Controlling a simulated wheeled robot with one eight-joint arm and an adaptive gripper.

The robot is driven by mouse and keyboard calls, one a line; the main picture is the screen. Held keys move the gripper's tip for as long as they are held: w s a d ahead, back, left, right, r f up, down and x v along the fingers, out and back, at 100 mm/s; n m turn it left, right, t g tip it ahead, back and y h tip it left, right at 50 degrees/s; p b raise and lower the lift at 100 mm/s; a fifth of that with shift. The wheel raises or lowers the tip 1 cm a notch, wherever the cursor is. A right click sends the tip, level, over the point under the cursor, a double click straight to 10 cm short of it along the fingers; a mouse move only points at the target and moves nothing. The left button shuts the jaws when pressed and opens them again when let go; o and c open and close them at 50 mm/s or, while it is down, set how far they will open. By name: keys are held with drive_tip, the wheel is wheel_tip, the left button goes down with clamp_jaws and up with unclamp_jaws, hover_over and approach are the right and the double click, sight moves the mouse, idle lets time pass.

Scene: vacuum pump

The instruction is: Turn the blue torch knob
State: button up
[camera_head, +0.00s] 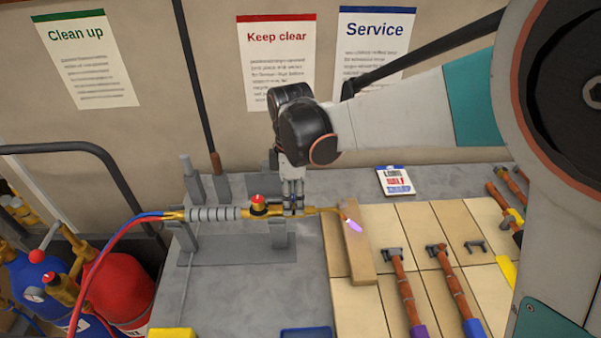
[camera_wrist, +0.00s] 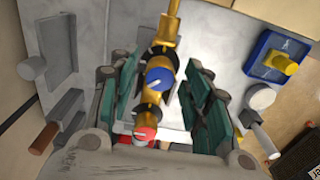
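The brass torch (camera_head: 230,213) lies across a grey stand on the workbench, with a red knob (camera_head: 258,202) on top and a bent tip with a small violet flame (camera_head: 355,226) at its right end. In the wrist view the blue knob (camera_wrist: 159,79) with a pale mark sits on the torch body between my fingers; the red knob (camera_wrist: 145,133) is below it. My gripper (camera_head: 292,203) points down over the torch, right of the red knob. In the wrist view my gripper (camera_wrist: 158,86) is open, its fingers apart on either side of the blue knob, with visible gaps.
A wooden block (camera_head: 357,250) stands close to the flame. Several handled tools lie on the tiled board (camera_head: 375,300) at right. Red and blue hoses run to the red cylinder (camera_head: 122,287) at left. The wrist view shows a blue box (camera_wrist: 275,60) with a yellow lever.

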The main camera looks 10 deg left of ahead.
sight(293, 198)
wheel_tip(293, 198, up, 8)
drive_tip(key=shift+f, duration=0.25)
idle(0.5)
